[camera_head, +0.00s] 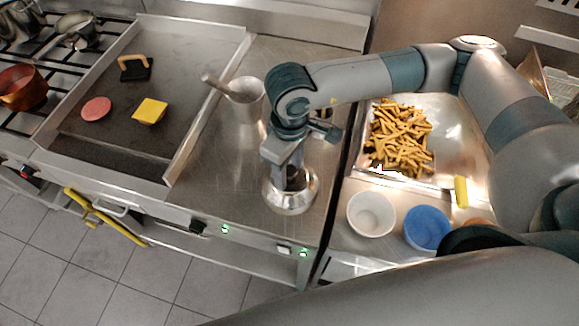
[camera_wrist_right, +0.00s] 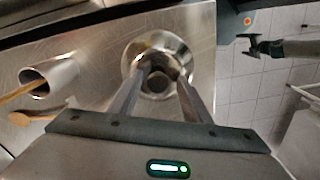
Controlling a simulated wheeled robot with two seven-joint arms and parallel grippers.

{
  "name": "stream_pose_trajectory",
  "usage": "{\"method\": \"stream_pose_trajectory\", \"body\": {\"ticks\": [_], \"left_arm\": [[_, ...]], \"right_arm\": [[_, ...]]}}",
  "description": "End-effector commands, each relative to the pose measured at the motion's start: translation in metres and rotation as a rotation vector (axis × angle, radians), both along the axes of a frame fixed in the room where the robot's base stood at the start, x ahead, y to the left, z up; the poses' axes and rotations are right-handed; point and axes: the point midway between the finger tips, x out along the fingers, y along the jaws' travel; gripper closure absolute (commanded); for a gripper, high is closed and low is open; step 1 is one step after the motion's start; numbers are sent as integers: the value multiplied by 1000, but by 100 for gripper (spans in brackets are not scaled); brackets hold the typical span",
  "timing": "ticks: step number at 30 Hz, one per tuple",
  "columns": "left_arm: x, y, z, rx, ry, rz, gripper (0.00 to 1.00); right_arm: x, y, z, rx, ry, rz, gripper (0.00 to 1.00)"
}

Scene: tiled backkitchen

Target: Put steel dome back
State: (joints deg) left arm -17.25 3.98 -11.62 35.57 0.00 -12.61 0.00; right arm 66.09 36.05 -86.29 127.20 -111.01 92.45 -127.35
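The steel dome (camera_head: 291,198) rests on the steel counter near its front edge. In the right wrist view the shiny round dome (camera_wrist_right: 157,52) lies straight ahead, with a darker round part at its centre. My right gripper (camera_head: 291,180) points down over the dome. In the wrist view the two fingers of the right gripper (camera_wrist_right: 160,76) are spread, one on each side of that centre part. Contact with it cannot be made out. The fingers partly hide the dome. My left gripper is not in view.
A steel pot with utensils (camera_head: 247,100) stands behind the gripper. Left is a griddle (camera_head: 75,135) with a pink patty (camera_head: 96,108), a cheese-topped patty (camera_head: 150,111) and a press (camera_head: 135,67). Right are fries (camera_head: 400,140), a white bowl (camera_head: 371,214) and a blue bowl (camera_head: 427,229).

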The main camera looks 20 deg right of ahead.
Motion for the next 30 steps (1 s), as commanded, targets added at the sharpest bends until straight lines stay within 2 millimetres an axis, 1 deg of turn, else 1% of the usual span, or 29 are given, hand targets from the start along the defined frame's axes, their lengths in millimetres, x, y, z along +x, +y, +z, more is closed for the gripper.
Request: {"method": "stream_pose_trajectory", "body": {"ticks": [6, 13, 14, 17, 20, 30], "left_arm": [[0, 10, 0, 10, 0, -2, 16], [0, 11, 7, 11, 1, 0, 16], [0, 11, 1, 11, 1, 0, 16], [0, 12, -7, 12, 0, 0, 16], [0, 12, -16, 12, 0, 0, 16], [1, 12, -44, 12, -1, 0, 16]], "right_arm": [[0, 0, 0, 0, 0, 0, 56], [0, 0, 5, 0, 0, -1, 56], [1, 0, 5, 1, -2, 0, 56], [2, 0, 16, 3, -4, 1, 56], [2, 0, 31, 3, -5, 1, 56], [2, 0, 92, 1, -5, 1, 56]]}}
